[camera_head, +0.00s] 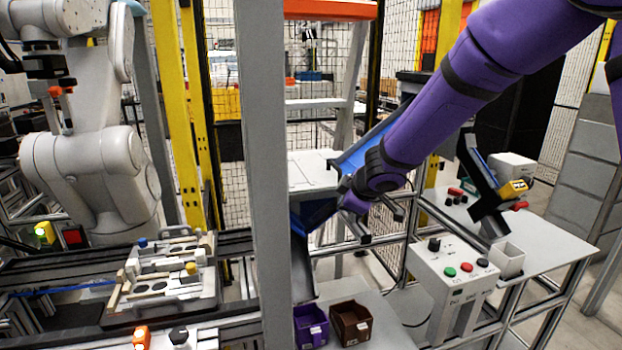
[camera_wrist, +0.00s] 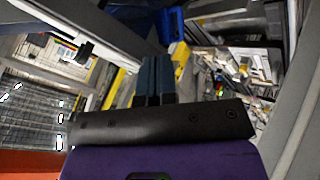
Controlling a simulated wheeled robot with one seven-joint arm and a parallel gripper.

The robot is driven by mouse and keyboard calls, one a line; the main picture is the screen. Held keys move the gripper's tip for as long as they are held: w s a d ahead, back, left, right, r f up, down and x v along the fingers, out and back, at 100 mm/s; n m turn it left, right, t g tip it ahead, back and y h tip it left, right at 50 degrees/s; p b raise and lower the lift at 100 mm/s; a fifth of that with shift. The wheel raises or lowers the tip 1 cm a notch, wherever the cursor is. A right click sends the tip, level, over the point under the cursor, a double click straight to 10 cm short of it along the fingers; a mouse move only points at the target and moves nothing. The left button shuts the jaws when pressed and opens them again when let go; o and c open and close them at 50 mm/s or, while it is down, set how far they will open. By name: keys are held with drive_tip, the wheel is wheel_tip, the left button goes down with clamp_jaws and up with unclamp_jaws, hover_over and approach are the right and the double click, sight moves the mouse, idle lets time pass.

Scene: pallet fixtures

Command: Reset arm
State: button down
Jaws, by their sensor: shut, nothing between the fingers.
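My purple arm (camera_head: 430,110) reaches from the upper right down to the middle of the head view. Its end is beside the grey post, near a blue chute (camera_head: 368,148). The finger shapes cannot be made out clearly there. In the wrist view my gripper (camera_wrist: 156,62) shows two dark blue-grey fingers side by side, closed together with nothing between them. A black plate (camera_wrist: 160,122) crosses below them.
A grey post (camera_head: 262,150) stands left of my arm's end. Purple (camera_head: 310,325) and brown (camera_head: 350,323) bins sit below. A button box (camera_head: 450,285) stands at right. A white robot arm (camera_head: 90,180) and a fixture pallet (camera_head: 165,300) are at left.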

drive_tip(key=s+d+r+m+h, duration=0.3)
drive_tip(key=s+d+r+m, duration=0.1)
drive_tip(key=s+d+r, duration=0.4)
drive_tip(key=s+d+r+m+h, duration=0.2)
drive_tip(key=s+d+r+m, duration=0.4)
drive_tip(key=d, duration=0.4)
drive_tip(key=s+d+m+g, duration=0.1)
drive_tip(key=s+m, duration=0.1)
drive_tip(key=s, duration=0.9)
drive_tip(key=s+d+r+m+g+y, duration=0.1)
drive_tip(key=s+d+m, duration=0.1)
drive_tip(key=s, duration=0.9)
drive_tip(key=shift+s+m, duration=0.4)
drive_tip(key=shift+m, duration=0.1)
